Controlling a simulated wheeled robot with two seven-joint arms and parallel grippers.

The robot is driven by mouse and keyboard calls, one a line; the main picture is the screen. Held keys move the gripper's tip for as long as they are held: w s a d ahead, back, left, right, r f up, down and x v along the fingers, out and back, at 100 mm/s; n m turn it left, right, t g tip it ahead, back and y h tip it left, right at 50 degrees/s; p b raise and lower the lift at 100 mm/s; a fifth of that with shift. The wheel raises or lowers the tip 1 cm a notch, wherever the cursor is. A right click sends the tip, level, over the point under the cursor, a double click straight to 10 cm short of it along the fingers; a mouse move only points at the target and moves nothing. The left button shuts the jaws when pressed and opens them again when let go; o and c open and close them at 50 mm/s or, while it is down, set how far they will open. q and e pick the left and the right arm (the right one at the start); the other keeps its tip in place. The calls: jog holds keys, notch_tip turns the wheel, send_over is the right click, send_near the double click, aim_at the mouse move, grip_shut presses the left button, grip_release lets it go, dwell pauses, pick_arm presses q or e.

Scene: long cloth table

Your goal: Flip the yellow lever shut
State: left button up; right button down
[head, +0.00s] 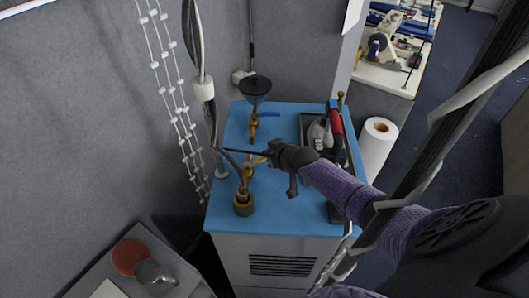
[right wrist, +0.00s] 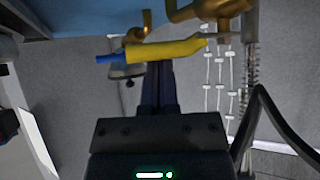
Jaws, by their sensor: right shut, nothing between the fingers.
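The yellow lever (right wrist: 160,50) lies nearly level across the upper part of the right wrist view, with a blue end on its left and brass fittings at its right. In the head view, part of the yellow lever (head: 257,161) shows on the brass pipework above the blue-topped cabinet. My right gripper (head: 268,154) reaches in from the right beside it. In the right wrist view, its closed dark fingers (right wrist: 160,68) point at the lever's middle, with nothing held. Their tips overlap or meet the lever's lower edge; I cannot tell whether they touch. My left gripper is not in view.
The blue cabinet top (head: 285,212) carries a dark funnel (head: 254,86) with a brass valve, a brass fitting (head: 243,203) with a hose, and a dark tray with a red-handled tool (head: 336,130). A white roll (head: 378,140) stands right of it. Cables hang at the left.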

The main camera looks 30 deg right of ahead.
jog(key=shift+s+r, duration=0.1)
jog(key=shift+s, duration=0.15)
jog(key=shift+w, duration=0.1)
jog(key=shift+a, duration=0.1)
jog(key=shift+w+a, duration=0.4)
jog(key=shift+a, duration=0.15)
